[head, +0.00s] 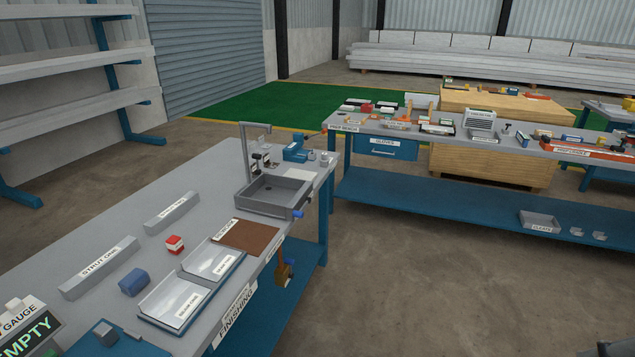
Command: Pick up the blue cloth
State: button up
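A small blue item (134,282) lies on the near grey bench, between the long bar labelled "STRUT ONE" and the tray with two plates. It looks like a folded or rounded bundle and may be the blue cloth, but it is too small to be sure. Nothing touches it that I can see.
A second bench (358,127) stands behind. The floor at right is clear.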

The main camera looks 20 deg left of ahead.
aim_at(135, 280)
jog(key=i+u, duration=0.25)
jog(key=i, duration=0.3)
jog(key=i+l+u, duration=0.25)
jog(key=i, duration=0.3)
jog(key=i+u, duration=0.25)
jog(key=u, duration=0.25)
jog(key=i+u, duration=0.25)
jog(key=u, duration=0.25)
jog(key=i+l+u, duration=0.1)
jog(key=i+u, duration=0.15)
jog(key=u, duration=0.2)
jog(key=i+l+u, duration=0.25)
jog(key=u, duration=0.25)
